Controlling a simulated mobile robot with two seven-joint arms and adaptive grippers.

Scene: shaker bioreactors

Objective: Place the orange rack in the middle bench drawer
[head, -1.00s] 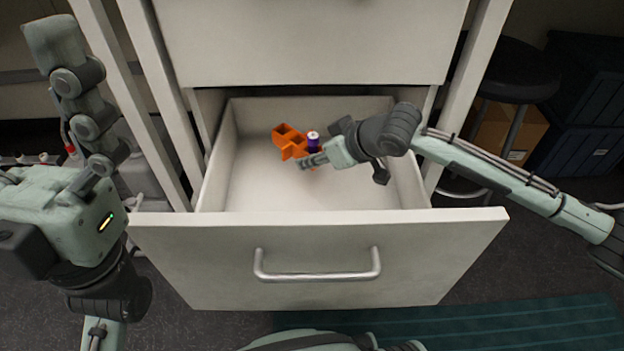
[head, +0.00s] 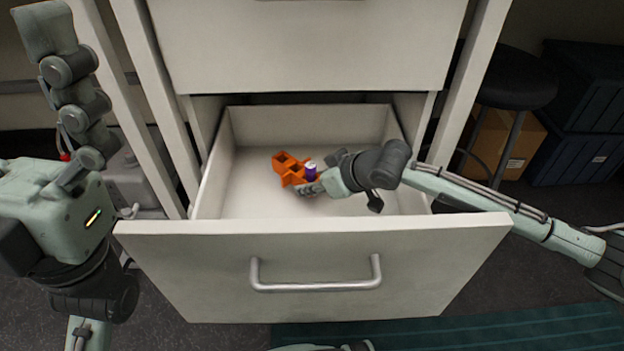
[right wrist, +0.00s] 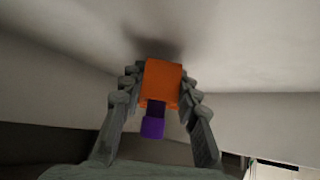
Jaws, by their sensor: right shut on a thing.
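The orange rack (head: 289,166) is inside the open drawer (head: 313,228), near the middle of its floor area. My right gripper (head: 306,187) reaches into the drawer from the right and is shut on the rack. In the right wrist view the orange rack (right wrist: 163,82) is between both fingers, with the purple tube (right wrist: 152,127) on its near side. A dark shadow shows beside the rack there; I cannot tell whether it touches the drawer floor. My left arm stands at the left, its gripper fingers not clearly visible.
A closed drawer front (head: 305,45) is above the open drawer. The open drawer's handle (head: 316,275) faces me. A black stool (head: 515,75), a cardboard box (head: 508,140) and dark crates (head: 580,115) stand at the right. The drawer floor around the rack is bare.

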